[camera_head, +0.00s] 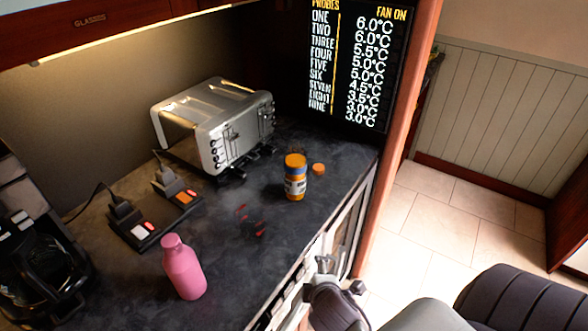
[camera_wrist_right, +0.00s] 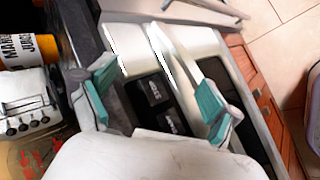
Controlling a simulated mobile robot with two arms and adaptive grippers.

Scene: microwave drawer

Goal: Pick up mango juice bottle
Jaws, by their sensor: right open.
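My left gripper is not in view.
A silver toaster (camera_head: 215,125) stands behind and left of the bottle. A small orange cap-like object (camera_head: 319,169) lies right of it. A pink bottle (camera_head: 183,268) stands nearer the front. Switched sockets (camera_head: 152,222) and a black appliance (camera_head: 40,255) are at left. Red marks (camera_head: 252,222) lie on the counter.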

